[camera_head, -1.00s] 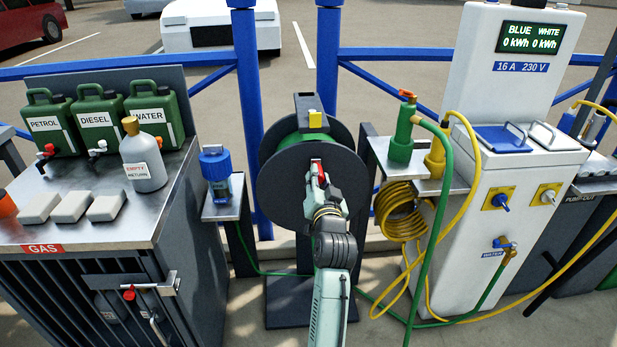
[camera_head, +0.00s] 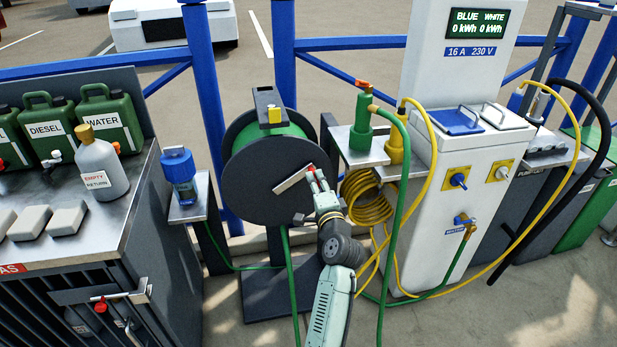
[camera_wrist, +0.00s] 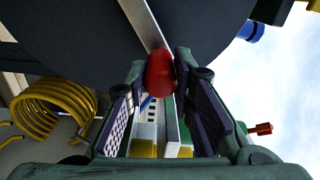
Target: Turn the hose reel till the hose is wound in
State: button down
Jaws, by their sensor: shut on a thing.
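The hose reel (camera_head: 262,182) stands in the middle of the head view, a dark disc facing me with green hose (camera_head: 288,129) wound behind it. A silver crank bar (camera_head: 293,179) runs across its face, tilted up to the right. My gripper (camera_head: 316,178) is at the bar's right end, shut on the red crank knob (camera_wrist: 160,73), which sits between the two finger pads in the wrist view. A length of green hose (camera_head: 291,280) hangs from the reel to the ground and another runs along the ground. The reel's hub is partly visible below the bar.
A white power post (camera_head: 455,200) stands right of the reel, with a coiled yellow hose (camera_head: 368,198) and a hanging green hose (camera_head: 399,220) near my arm. A blue-topped dispenser (camera_head: 180,178) on a small shelf stands left. A steel counter with canisters is farther left.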

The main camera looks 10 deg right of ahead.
notch_tip(320, 180, down, 8)
jog(key=d+m+p, duration=0.1)
jog(key=m, duration=0.7)
jog(key=shift+d+m, duration=0.35)
jog(key=shift+m, duration=0.05)
jog(key=shift+f, duration=0.1)
jog(key=c, duration=1.4)
grip_release()
jog(key=shift+o, duration=0.2)
jog(key=s, duration=1.2)
